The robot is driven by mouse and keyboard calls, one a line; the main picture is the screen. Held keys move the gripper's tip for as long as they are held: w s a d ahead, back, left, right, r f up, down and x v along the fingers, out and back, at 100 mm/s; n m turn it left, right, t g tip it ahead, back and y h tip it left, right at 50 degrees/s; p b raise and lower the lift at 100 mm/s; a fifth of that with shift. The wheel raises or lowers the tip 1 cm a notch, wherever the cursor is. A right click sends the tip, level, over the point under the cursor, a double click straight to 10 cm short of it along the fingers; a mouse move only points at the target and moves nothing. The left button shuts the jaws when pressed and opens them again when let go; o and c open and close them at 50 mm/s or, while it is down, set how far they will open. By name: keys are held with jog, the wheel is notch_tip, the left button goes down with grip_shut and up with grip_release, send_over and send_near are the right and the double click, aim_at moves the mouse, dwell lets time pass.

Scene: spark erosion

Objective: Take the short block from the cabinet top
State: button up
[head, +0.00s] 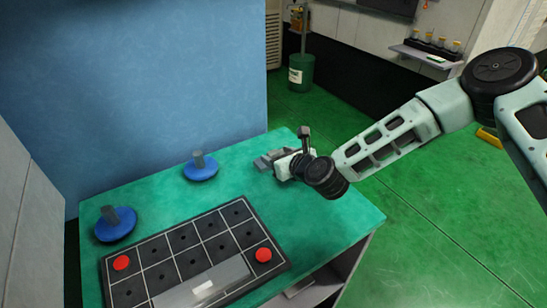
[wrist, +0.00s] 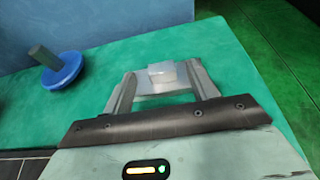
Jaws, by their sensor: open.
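A short grey block (wrist: 163,76) with a lighter raised part sits on the green cabinet top (head: 322,205), near its back right part. In the wrist view it lies between the two fingers of my gripper (wrist: 161,82). The fingers are open, one on each side of it; I cannot tell whether either touches it. In the head view my gripper (head: 270,160) is low over the cabinet top, and the block is hard to tell apart from the grey fingers.
Two blue discs with grey posts stand left of my gripper, one near (head: 201,171) and one farther left (head: 116,226). A black gridded tray (head: 190,240) with red round pieces (head: 263,255) lies in front. A blue wall (head: 140,90) rises behind. Green floor lies right.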

aim_at(273, 151)
jog(key=shift+p+x, duration=0.9)
jog(key=shift+x, duration=1.7)
jog(key=shift+w+d+r, duration=0.1)
jog(key=shift+r, duration=0.05)
jog(key=c, duration=1.3)
jog(key=shift+o, duration=0.2)
